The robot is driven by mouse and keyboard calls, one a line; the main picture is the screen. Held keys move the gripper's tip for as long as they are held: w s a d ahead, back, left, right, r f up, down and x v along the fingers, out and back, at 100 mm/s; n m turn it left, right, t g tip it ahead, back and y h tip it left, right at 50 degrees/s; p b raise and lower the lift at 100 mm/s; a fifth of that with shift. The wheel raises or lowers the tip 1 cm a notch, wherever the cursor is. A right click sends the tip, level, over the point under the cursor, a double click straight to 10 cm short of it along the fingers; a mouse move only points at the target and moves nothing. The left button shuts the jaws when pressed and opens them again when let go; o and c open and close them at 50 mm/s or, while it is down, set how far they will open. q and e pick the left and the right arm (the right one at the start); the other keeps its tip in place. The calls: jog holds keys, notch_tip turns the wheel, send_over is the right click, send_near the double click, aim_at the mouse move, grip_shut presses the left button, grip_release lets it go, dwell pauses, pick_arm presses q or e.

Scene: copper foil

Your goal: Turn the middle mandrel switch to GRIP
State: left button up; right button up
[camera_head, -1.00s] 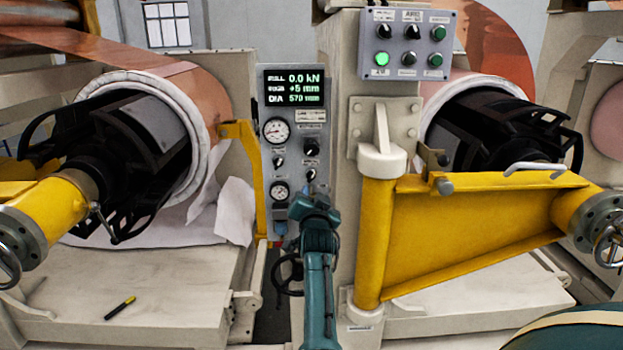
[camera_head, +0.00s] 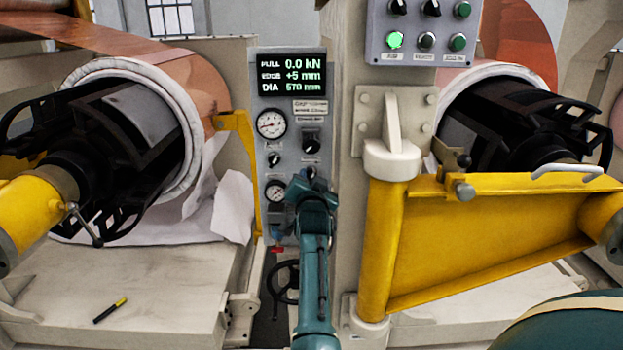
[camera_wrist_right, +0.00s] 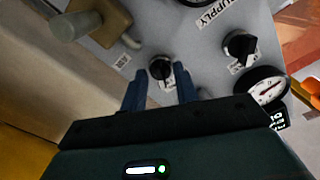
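The grey control panel (camera_head: 288,131) stands between the two machines. A larger black switch (camera_head: 311,145) sits under labels on its right side, and a smaller black switch (camera_head: 274,160) sits left of it. A third small switch (camera_head: 310,172) is lower right, partly covered by my right gripper (camera_head: 312,188). In the right wrist view the right gripper's blue fingers (camera_wrist_right: 160,88) are apart, with a small black knob (camera_wrist_right: 160,68) with a pale mark between their tips; contact cannot be told. A second knob (camera_wrist_right: 240,45) is further right. My left gripper is not in view.
Two gauges (camera_head: 271,124) and a lit display (camera_head: 291,76) are on the panel. A yellow swing arm (camera_head: 470,240) and its post are close on the right. A handwheel (camera_head: 283,283) is below the panel. In the wrist view a brown block with a grey handle (camera_wrist_right: 95,25) is upper left.

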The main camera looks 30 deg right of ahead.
jog(key=shift+c, duration=0.2)
jog(key=c, duration=0.6)
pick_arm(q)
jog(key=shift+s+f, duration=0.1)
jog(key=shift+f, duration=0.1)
